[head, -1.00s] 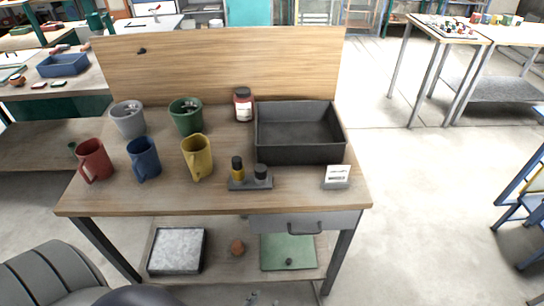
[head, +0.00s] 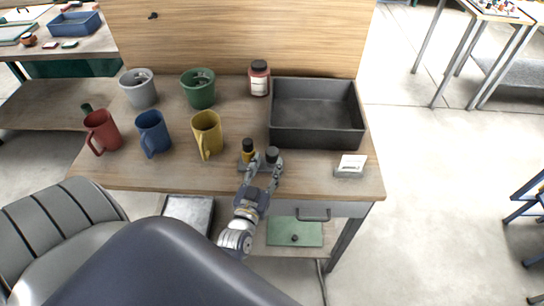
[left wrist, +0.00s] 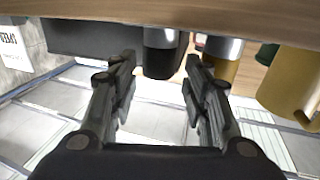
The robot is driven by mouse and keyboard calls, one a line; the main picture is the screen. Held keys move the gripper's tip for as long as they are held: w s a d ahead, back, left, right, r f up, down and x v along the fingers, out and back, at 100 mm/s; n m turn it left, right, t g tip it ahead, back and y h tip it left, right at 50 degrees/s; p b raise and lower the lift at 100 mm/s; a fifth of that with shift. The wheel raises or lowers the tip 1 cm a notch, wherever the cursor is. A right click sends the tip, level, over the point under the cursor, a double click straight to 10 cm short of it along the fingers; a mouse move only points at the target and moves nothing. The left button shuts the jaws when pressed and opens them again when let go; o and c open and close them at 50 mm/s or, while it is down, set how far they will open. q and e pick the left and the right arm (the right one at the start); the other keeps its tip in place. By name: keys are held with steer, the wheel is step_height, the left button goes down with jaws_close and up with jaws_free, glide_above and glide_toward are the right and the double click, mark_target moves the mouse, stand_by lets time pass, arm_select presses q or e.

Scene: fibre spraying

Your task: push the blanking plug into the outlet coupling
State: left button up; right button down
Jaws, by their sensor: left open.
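A small grey base (head: 261,167) stands near the front edge of the workbench. It carries a yellow fitting with a dark top (head: 248,150) and a dark round fitting (head: 272,154); I cannot tell which is the plug or the coupling. My left gripper (head: 262,168) reaches in from the front, its fingers open over the base. In the left wrist view, the dark fitting (left wrist: 160,60) with a silvery band lies between and beyond the open fingertips, apparently untouched. The yellow fitting (left wrist: 222,58) is just right, behind a fingertip. My right gripper is out of view.
A yellow mug (head: 207,133), a blue mug (head: 153,132) and a red mug (head: 102,131) stand left. A dark tray (head: 316,139), a red jar (head: 259,78) and a white label stand (head: 350,166) are close by. The wooden back panel (head: 230,35) closes the rear.

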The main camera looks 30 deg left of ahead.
mark_target(270, 158)
arm_select(q)
steer(key=b+x, duration=0.1)
steer(key=x, duration=0.4)
steer(key=shift+w+r+b, duration=0.1)
steer(key=shift+w+b, duration=0.15)
steer(key=shift+b, duration=0.05)
steer(key=shift+r, duration=0.1)
steer(key=c, duration=0.9)
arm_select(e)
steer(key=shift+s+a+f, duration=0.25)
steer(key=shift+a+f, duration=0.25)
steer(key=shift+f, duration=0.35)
